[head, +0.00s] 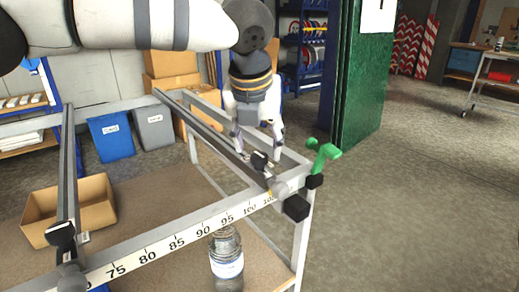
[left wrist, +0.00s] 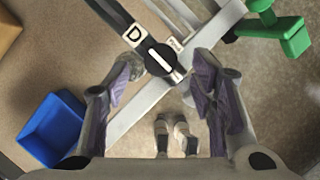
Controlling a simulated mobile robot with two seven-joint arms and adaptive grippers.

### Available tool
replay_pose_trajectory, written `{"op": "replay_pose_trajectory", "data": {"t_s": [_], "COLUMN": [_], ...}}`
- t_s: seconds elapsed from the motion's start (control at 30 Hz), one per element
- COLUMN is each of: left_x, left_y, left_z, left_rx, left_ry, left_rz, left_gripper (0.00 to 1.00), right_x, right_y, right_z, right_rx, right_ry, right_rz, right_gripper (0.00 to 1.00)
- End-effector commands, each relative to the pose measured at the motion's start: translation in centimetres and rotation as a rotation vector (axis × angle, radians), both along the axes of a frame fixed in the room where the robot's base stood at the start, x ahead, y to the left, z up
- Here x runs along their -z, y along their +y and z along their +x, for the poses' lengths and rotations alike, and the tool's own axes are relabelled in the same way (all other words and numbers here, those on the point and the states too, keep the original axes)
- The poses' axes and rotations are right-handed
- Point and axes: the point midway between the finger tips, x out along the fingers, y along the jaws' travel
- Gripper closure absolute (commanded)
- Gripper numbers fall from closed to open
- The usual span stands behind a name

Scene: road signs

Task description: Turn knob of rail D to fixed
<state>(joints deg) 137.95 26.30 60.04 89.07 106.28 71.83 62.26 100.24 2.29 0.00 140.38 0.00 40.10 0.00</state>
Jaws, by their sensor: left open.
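The knob of rail D (left wrist: 160,60) is a black disc with a white bar. The bar slants from upper left to lower right, roughly along the dark rail (left wrist: 108,10). A white plate with a "D" (left wrist: 133,35) sits on the rail, and a small label (left wrist: 176,44) sits by the knob, its text too small to read. In the head view the knob (head: 260,160) is at the rail's near end. My left gripper (head: 258,148) points down over it, open. In the left wrist view the fingertips (left wrist: 166,70) are on either side of the knob, apart from it. My right gripper is not in view.
A green clamp-like part (head: 323,155) stands at the frame corner, right of the gripper. A numbered scale (head: 190,238) runs along the front bar. Another rail (head: 66,180) is at left. Below are a bottle (head: 226,262), a cardboard box (head: 70,210) and a blue bin (head: 111,138).

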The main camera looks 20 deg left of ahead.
Motion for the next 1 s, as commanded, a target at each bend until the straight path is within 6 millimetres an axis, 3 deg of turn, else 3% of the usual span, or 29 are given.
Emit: {"op": "replay_pose_trajectory", "data": {"t_s": [0.2, 0.47, 0.7, 1.0], "left_x": [2.4, 2.6, 2.6, 2.6], "left_y": [0.1, 0.1, 0.1, 0.1], "left_z": [1.0, 1.1, 1.1, 1.1], "left_rx": [0.0, 0.0, 0.001, 0.029], "left_ry": [-0.002, -0.002, -0.002, -0.002], "left_rz": [0.0, -0.001, 0.001, -0.001], "left_gripper": [0.49, 0.49, 0.97, 0.97], "right_x": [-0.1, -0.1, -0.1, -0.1], "right_y": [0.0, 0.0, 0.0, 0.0], "right_z": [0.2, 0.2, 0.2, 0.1], "right_rx": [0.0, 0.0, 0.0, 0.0], "right_ry": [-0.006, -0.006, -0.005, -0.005], "right_rz": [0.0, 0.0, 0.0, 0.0], "right_gripper": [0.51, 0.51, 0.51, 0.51]}}
